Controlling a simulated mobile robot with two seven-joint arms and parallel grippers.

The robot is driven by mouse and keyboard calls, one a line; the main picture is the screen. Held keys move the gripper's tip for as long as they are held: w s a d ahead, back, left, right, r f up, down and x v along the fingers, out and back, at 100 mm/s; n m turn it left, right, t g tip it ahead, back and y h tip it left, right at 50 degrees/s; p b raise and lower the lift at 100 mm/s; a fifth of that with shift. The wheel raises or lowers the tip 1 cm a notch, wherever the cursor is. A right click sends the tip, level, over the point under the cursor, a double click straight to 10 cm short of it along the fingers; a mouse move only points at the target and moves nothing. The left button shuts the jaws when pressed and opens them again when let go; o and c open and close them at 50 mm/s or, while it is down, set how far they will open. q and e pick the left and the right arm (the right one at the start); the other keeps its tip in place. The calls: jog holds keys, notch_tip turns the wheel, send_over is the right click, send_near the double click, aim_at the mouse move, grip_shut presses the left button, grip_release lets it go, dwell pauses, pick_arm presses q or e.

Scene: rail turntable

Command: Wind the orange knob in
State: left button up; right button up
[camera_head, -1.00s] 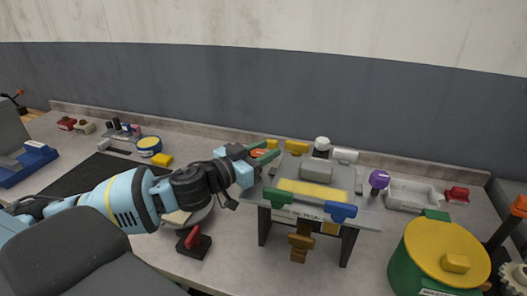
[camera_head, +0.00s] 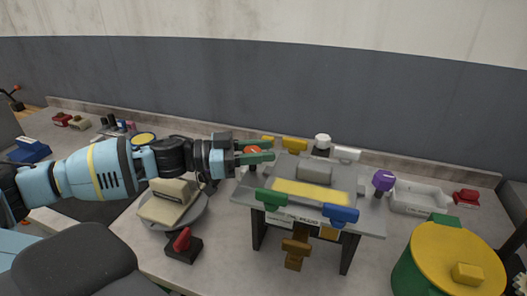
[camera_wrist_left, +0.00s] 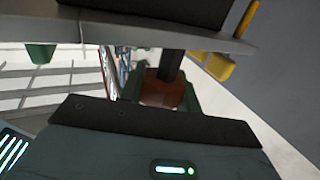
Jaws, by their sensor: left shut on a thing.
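The orange knob (camera_head: 252,149) is at the left side of the grey raised fixture (camera_head: 345,180). My left gripper (camera_head: 257,152) reaches in from the left, with its green fingers on either side of the knob, shut on it. In the left wrist view the knob (camera_wrist_left: 162,92) looks reddish brown, on a dark stem between the fingers. The fingers hide part of the knob in the head view. My right gripper is not in view.
Green (camera_head: 271,198) and blue (camera_head: 340,214) knobs line the fixture's front. A purple knob (camera_head: 383,180) is at its right. A red-handled lever (camera_head: 182,240) and a cream block (camera_head: 170,200) on a round plate stand below my arm. A green-and-yellow drum (camera_head: 450,255) stands front right.

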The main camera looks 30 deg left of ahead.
pick_arm(q)
jog(key=shift+m+g+h, duration=0.6)
jog(key=shift+m+g, duration=0.1)
jog(key=shift+g, duration=0.2)
jog(key=m+g+h, duration=0.1)
jog(key=g, duration=0.1)
jog(key=m+g, duration=0.2)
jog(key=m+g+h+b, duration=0.1)
jog(key=g, duration=0.1)
jog(key=shift+s+d+h, duration=0.15)
jog(key=shift+s+h, duration=0.1)
jog(key=shift+h, duration=0.05)
jog(key=m+g, duration=0.2)
jog(key=g, duration=0.1)
jog(key=m+g, duration=0.1)
jog(key=shift+s+g+b, duration=0.25)
jog(key=shift+g+b, duration=0.1)
jog(key=shift+g, duration=0.05)
jog(key=shift+s+m+g, duration=0.15)
jog(key=shift+m+g, duration=0.75)
jog(key=shift+g, duration=0.3)
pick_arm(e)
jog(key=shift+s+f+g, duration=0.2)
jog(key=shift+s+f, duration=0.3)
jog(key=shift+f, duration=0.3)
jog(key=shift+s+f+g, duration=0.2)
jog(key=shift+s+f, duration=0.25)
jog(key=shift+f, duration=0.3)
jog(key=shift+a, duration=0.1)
